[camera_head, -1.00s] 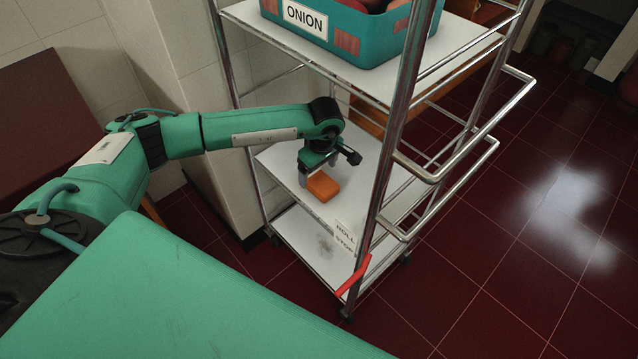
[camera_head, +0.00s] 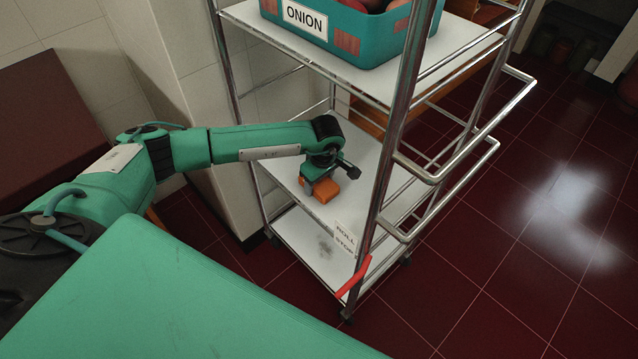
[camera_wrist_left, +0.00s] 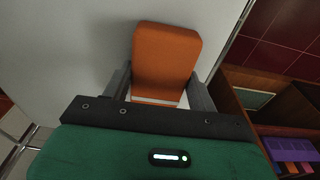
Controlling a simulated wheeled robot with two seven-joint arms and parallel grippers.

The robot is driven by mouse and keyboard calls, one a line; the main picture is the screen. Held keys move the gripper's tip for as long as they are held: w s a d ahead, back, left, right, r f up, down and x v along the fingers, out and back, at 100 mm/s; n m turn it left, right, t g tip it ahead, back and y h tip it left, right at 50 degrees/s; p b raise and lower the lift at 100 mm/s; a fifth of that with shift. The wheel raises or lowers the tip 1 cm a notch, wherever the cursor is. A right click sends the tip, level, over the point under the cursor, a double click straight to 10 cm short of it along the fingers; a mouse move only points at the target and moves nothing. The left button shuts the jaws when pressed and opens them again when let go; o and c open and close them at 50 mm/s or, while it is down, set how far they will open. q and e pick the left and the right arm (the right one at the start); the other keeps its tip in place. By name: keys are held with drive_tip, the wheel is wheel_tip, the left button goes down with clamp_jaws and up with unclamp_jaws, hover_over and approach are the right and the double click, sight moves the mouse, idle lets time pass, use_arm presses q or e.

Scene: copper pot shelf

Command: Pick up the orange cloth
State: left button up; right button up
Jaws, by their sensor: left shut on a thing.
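The orange cloth (camera_head: 322,190) is a folded block on the middle shelf (camera_head: 290,178) of the metal trolley. My left gripper (camera_head: 316,188) reaches in over that shelf from the left and is down at the cloth. In the left wrist view the cloth (camera_wrist_left: 165,58) lies between the two fingers of the left gripper (camera_wrist_left: 160,92), which are shut on it. Its far end sticks out past the fingers. It looks to be at shelf level; I cannot tell if it touches the shelf. My right gripper is not in view.
A teal crate labelled ONION (camera_head: 350,35) stands on the top shelf (camera_head: 450,55), above my left arm. A trolley post (camera_head: 395,130) rises just right of the gripper. A red strip (camera_head: 354,277) hangs at the front post. Dark red floor (camera_head: 520,240) is open to the right.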

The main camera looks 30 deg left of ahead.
use_arm(q)
drive_tip(key=shift+r, duration=0.15)
drive_tip(key=shift+r, duration=0.4)
wheel_tip(320, 180, up, 8)
drive_tip(key=shift+f+p, duration=0.15)
drive_tip(key=shift+p, duration=0.2)
drive_tip(key=shift+r, duration=0.65)
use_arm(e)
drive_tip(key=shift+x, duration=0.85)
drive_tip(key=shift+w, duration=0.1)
use_arm(q)
drive_tip(key=shift+o, duration=0.7)
drive_tip(key=shift+c, duration=0.3)
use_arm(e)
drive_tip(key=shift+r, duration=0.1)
